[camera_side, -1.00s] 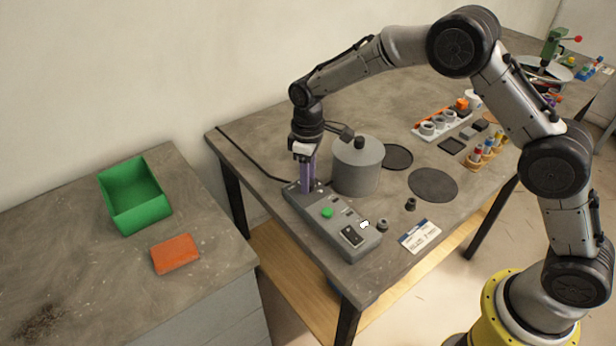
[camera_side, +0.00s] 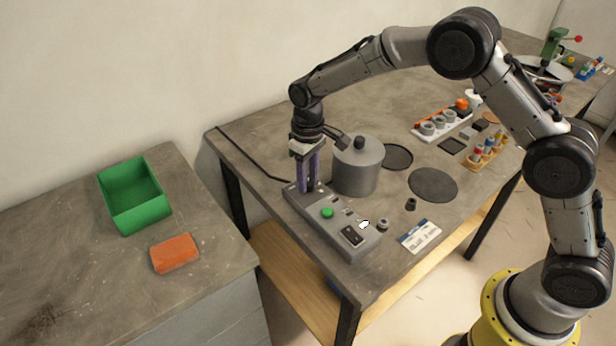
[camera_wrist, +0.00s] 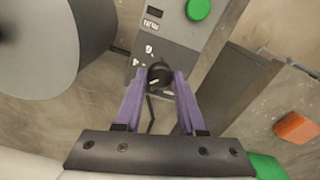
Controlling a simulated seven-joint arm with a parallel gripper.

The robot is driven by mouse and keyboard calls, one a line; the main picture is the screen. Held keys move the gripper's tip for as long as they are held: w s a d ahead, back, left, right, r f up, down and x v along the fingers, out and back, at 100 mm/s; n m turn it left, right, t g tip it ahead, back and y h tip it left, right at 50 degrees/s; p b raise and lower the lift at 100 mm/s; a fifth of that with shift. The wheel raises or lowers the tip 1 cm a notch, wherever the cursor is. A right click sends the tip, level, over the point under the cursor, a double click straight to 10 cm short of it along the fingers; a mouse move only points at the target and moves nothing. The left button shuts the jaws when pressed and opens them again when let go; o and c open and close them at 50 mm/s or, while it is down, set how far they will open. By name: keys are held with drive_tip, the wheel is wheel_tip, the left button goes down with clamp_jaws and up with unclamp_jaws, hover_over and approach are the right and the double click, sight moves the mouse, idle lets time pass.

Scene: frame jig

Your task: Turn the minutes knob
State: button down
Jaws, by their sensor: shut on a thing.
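The grey control box (camera_side: 338,232) lies on the table, with a green button (camera_side: 327,212) and a black rocker switch (camera_side: 352,236) on its top. My gripper (camera_side: 307,190) points down at the box's far end. In the wrist view, its purple fingers (camera_wrist: 160,80) are shut on a dark round knob (camera_wrist: 158,74) with a light mark on it. The knob is mostly hidden by the fingers in the side view.
A grey cylinder with a black top knob (camera_side: 357,168) stands close beside my gripper. Small dark parts (camera_side: 410,204) and a white card (camera_side: 420,236) lie near the box. A green bin (camera_side: 134,196) and orange block (camera_side: 175,253) are on the left bench.

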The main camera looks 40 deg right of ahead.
sight(308, 182)
drive_tip(key=shift+r, duration=0.1)
drive_tip(key=shift+c, duration=2.4)
unclamp_jaws()
wheel_tip(308, 182, up, 14)
